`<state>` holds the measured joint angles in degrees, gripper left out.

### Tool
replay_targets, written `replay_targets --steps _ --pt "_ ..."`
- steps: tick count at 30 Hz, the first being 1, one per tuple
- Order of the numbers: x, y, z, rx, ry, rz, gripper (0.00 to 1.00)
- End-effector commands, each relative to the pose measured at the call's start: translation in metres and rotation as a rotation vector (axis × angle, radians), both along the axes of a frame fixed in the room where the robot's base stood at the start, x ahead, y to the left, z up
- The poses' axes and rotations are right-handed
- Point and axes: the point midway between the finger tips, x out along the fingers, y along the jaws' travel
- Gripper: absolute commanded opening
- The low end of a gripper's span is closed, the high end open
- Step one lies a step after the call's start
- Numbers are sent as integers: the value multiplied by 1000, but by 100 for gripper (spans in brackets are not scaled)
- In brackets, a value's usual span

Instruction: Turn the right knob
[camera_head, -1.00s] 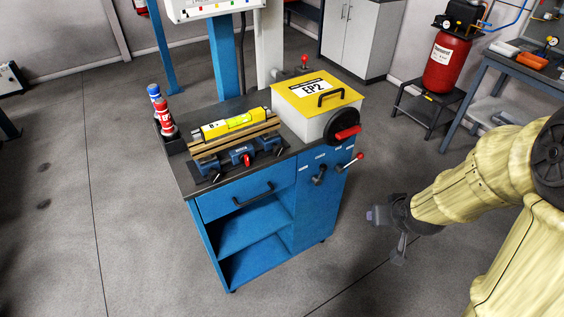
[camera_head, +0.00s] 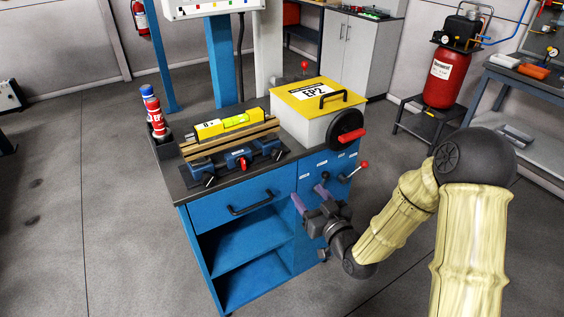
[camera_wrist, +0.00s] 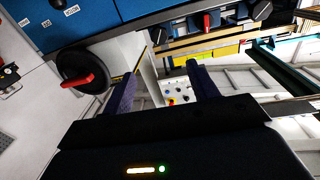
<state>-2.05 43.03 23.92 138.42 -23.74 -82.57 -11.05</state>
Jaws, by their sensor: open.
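A white control box (camera_head: 212,8) stands on a post behind the cart, cut off by the top edge. A white panel with small dark knobs (camera_wrist: 180,93) and a red button shows between my fingers in the wrist view. The cart's blue front panel (camera_head: 310,172) has a dark knob (camera_head: 326,176) and a red-ended lever (camera_head: 354,172) to its right. Which knob is the right one I cannot tell. My gripper (camera_head: 309,197) is open and empty before the blue panel; its purple fingers also show in the wrist view (camera_wrist: 163,90). It partly covers that panel.
On the cart stand a yellow-lidded box (camera_head: 318,92) with a black handwheel (camera_head: 345,126), a blue vise (camera_head: 238,158) under a yellow level (camera_head: 229,126), and spray cans (camera_head: 154,112). A red tank (camera_head: 447,75) stands at the right. Floor left of the cart is clear.

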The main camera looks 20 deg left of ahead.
Motion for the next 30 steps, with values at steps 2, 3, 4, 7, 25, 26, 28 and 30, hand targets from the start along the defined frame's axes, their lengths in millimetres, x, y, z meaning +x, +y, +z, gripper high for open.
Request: replay_targets --steps 2,3,4,7,25,26,28,30 --pt "0 0 0 -1 1 0 59" --pt "0 0 0 -1 1 0 59" --pt "0 0 0 -1 1 0 59" --pt "2 2 1 -1 1 0 59" --pt "62 61 1 -1 1 -1 59" --pt "65 64 1 -1 1 -1 59" --pt "73 72 1 -1 0 0 59" --pt "81 79 1 -1 1 -1 59"
